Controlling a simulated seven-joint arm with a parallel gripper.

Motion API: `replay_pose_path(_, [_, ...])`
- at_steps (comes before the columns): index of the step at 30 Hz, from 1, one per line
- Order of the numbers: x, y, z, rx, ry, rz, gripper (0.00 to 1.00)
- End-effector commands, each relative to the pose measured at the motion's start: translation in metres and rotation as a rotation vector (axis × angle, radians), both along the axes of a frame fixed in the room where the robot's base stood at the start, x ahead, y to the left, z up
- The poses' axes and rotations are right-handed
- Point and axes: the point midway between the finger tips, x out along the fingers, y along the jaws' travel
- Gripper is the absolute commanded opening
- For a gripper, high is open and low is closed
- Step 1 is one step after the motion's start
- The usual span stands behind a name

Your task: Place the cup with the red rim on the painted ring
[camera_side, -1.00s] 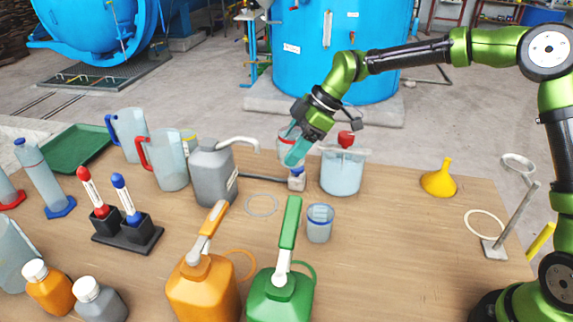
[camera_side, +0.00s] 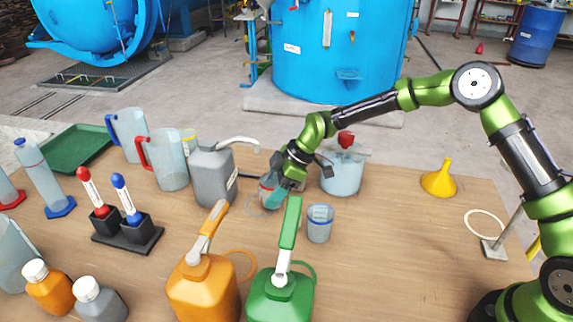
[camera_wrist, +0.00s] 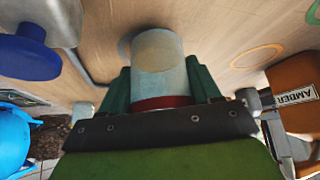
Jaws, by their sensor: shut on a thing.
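The clear cup with the red rim (camera_side: 267,187) is held by my gripper (camera_side: 277,193), whose teal fingers are shut on it. In the wrist view the cup (camera_wrist: 158,68) sits between the two fingers, its red rim (camera_wrist: 160,103) nearest the camera. The pale painted ring (camera_side: 254,212) is on the table just under the cup in the side view, partly hidden by cup and fingers. The cup's base is low over the ring area. I cannot tell whether it touches the table.
A blue-rimmed cup (camera_side: 320,223) stands to the right. A grey canister (camera_side: 213,173) is close on the left; green (camera_side: 281,296) and orange (camera_side: 203,289) jugs stand in front. A clear tub (camera_side: 342,176) is behind. An orange ring (camera_side: 242,264) lies beside the orange jug.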

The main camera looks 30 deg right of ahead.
Motion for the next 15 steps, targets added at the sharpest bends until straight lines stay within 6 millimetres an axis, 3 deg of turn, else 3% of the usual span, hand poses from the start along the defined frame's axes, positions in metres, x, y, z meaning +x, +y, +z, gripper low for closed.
replay_pose_path(7, [0.023,0.025,0.0,0.0,0.0,0.002,0.27])
replay_pose_path(10, [0.022,0.023,-0.011,0.0,0.002,0.0,0.27])
replay_pose_path(15, [0.022,0.023,-0.012,0.0,0.001,0.001,0.27])
